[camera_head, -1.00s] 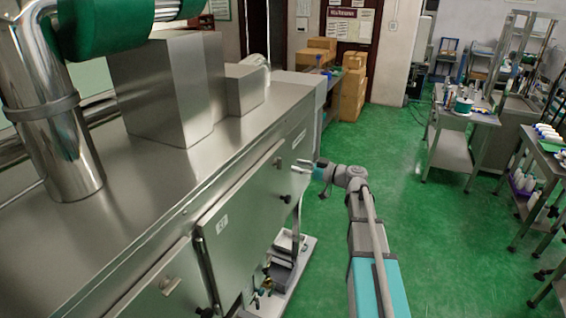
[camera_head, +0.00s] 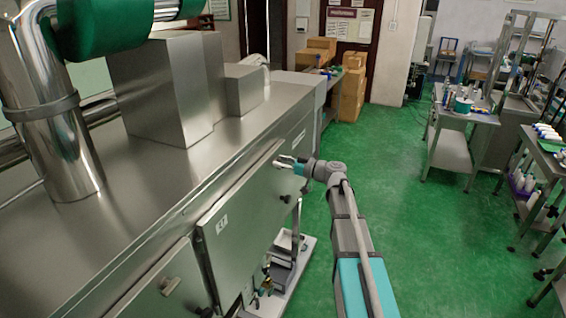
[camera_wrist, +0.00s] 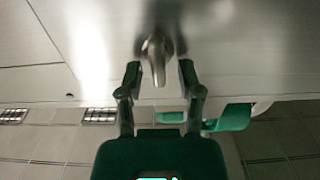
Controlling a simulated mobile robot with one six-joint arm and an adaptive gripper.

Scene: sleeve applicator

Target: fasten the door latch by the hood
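A door (camera_head: 240,215) with a small label is on the front of the steel machine in the head view. Its metal latch handle (camera_wrist: 154,58) shows in the wrist view, pointing toward my gripper. My gripper (camera_wrist: 160,75) is open, with one finger on each side of the handle. Gaps show between the handle and the fingers, and I cannot tell whether either touches it. In the head view my gripper (camera_head: 285,161) is at the upper right of the door and largely hides the latch. The machine's top carries steel hood-like boxes (camera_head: 160,90).
A dark knob (camera_head: 285,199) sits below my gripper. Carts with bottles (camera_head: 462,125) stand at right. The green floor (camera_head: 430,230) between is clear.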

